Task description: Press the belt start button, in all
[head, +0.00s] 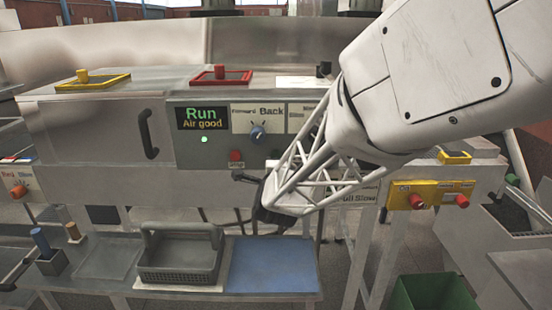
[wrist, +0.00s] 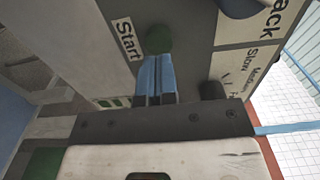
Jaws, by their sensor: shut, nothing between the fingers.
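The green button (wrist: 158,40) beside the "Start" label (wrist: 127,38) is on the grey panel in the wrist view. My gripper (wrist: 157,60) is shut and empty, its two blue fingers together and pointing at the button's lower edge. The fingertips overlap the button in the picture; I cannot tell whether they touch it or whether it is pressed in. In the head view my arm crosses in front of the panel (head: 188,160), and the green button and the fingertips are hidden.
The screen (head: 202,118) reads "Run" and "Air good", with a lit green lamp (head: 205,139) below. A blue knob (head: 257,132) and a red button (head: 235,155) are on the panel. A grey basket (head: 180,277) and a blue mat (head: 272,264) lie on the lower bench.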

